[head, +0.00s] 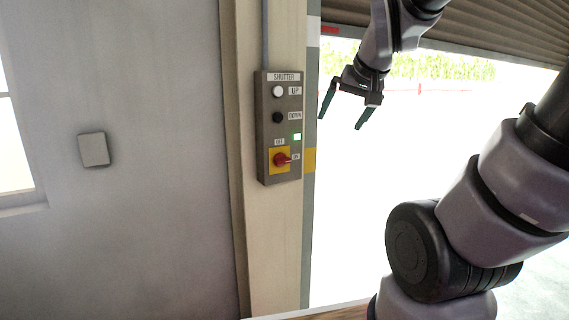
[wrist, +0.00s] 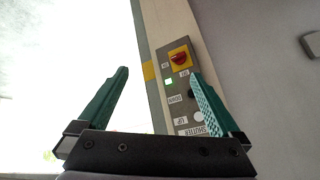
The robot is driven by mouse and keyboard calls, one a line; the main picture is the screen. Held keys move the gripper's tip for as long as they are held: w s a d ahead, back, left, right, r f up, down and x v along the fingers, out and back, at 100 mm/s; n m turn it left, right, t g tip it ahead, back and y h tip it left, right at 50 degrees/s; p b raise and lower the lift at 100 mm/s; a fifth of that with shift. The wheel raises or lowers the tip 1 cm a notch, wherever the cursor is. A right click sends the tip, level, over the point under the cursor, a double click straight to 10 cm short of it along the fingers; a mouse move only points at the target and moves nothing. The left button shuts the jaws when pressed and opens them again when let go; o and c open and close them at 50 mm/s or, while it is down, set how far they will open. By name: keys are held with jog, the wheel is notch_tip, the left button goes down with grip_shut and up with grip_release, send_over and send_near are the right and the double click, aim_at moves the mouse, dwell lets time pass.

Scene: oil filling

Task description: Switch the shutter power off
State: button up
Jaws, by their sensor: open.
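The shutter control box (head: 279,127) is mounted on a beige post in the head view. It has a white UP button (head: 278,91), a dark DOWN button (head: 278,117), a lit green lamp (head: 297,136) and a red rotary switch (head: 281,160) on a yellow plate. The switch handle points right toward the ON label. My gripper (head: 342,112) is open and empty, to the right of the box and apart from it. In the wrist view the box appears upside down, with the red switch (wrist: 179,58) beyond and between my open fingers (wrist: 162,92).
The roller shutter (head: 500,32) is raised at upper right, with a bright opening below it. A small wall plate (head: 94,149) is on the grey wall at left. A wooden surface edge (head: 310,312) shows at the bottom.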

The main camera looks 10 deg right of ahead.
jog(key=w+d+f+n+t+h, duration=0.15)
jog(key=w+f, duration=0.35)
jog(key=w, duration=0.7)
jog(key=n+t+y, duration=0.3)
jog(key=n+t, duration=0.1)
jog(key=t, duration=0.1)
send_near(284, 162)
jog(key=d+r, duration=0.2)
jog(key=d, duration=0.3)
notch_tip(284, 162, down, 5)
jog(key=a+n+t+y, duration=0.2)
jog(key=a+y, duration=0.1)
jog(key=x, duration=1)
jog(key=shift+s+a+r, duration=0.1)
jog(key=shift+r, duration=0.25)
jog(key=c, duration=1.2)
